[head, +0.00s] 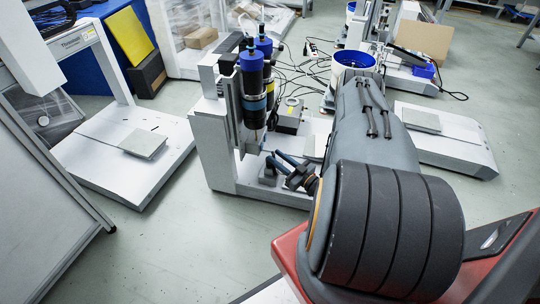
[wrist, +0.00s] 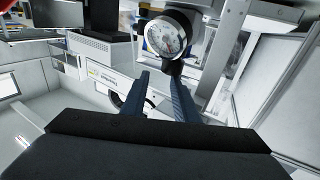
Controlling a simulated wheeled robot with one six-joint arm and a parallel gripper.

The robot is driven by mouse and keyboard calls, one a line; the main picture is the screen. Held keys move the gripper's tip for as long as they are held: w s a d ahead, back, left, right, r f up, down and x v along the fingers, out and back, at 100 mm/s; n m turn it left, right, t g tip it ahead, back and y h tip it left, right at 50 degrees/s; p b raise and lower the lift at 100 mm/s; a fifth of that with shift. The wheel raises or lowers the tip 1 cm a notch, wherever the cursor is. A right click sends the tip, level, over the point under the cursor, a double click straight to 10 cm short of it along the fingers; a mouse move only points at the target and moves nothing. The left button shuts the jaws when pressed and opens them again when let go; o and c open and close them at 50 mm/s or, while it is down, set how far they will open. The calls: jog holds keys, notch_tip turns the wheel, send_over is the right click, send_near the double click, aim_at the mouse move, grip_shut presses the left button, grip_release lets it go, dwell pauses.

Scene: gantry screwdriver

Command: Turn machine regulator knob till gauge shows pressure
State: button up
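The right fingertip is close to the dark part; contact cannot be told. In the head view my gripper (head: 272,160) is low beside the grey machine (head: 213,150).
Black cylinders with blue caps (head: 253,85) stand on the machine. Another white machine base (head: 125,150) is at the left, and a white platform (head: 455,145) at the right. Cables (head: 305,72) lie on the floor behind. The floor in front of the machine is clear at left.

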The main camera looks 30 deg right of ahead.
jog(key=shift+g, duration=0.3)
jog(key=w+a+f, duration=0.1)
jog(key=w+a+f+b, duration=0.1)
jog(key=w, duration=0.1)
jog(key=w+a+b, duration=0.1)
jog(key=w, duration=0.1)
jog(key=shift+w+a+f, duration=0.25)
jog(key=shift+a+f, duration=0.05)
jog(key=shift+f, duration=0.1)
jog(key=shift+w+d+r, duration=0.15)
jog(key=shift+w+r, duration=0.05)
jog(key=shift+w, duration=0.25)
jog(key=c, duration=1)
